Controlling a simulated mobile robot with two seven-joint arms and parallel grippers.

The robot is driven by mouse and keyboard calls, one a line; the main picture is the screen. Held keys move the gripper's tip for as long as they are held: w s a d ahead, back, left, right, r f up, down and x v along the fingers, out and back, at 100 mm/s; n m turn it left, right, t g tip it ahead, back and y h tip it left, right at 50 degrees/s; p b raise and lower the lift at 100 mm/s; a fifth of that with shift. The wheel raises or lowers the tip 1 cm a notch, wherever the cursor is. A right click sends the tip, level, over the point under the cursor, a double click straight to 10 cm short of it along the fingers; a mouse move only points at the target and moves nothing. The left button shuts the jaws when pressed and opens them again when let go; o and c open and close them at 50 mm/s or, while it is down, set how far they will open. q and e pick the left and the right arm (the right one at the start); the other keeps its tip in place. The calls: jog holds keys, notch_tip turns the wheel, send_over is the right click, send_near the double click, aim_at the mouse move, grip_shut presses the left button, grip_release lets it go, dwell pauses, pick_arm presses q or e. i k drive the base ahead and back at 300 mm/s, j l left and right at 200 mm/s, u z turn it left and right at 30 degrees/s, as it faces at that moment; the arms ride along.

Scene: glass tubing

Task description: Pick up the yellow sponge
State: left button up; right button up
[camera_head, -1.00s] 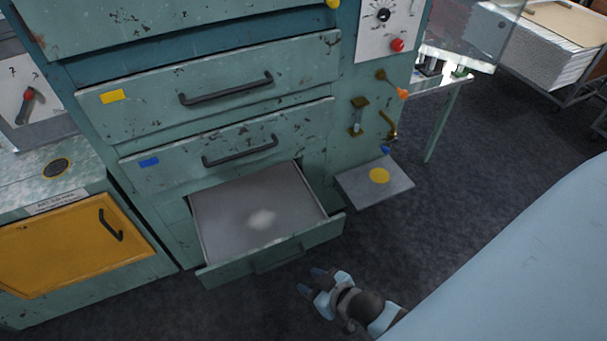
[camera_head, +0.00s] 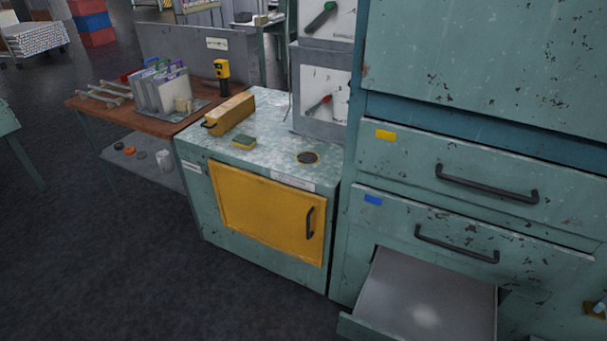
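A small yellow sponge with a dark green top (camera_head: 244,142) lies flat on the speckled pale top of the low green cabinet (camera_head: 276,126). It sits near the cabinet's front edge, in front of a long yellow box (camera_head: 229,114) with a black handle and left of a round dark disc (camera_head: 308,158). Nothing touches the sponge. Neither of my grippers shows in this view.
The low cabinet has a shut yellow door (camera_head: 266,212). An open, empty drawer (camera_head: 427,295) juts out at the lower right. A wooden table (camera_head: 150,122) with folders stands behind left. Dark floor (camera_head: 110,240) is clear at the left.

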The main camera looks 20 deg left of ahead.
aim_at(245, 142)
jog(key=i+j, duration=0.45)
jog(key=j, duration=0.3)
jog(key=i+j, duration=0.25)
jog(key=j, duration=0.15)
jog(key=i+j+z, duration=0.1)
jog(key=i+j, duration=0.35)
jog(key=j, duration=0.3)
jog(key=i+j, duration=0.25)
jog(key=j, duration=0.15)
jog(key=i+j, duration=0.2)
jog(key=j, duration=0.2)
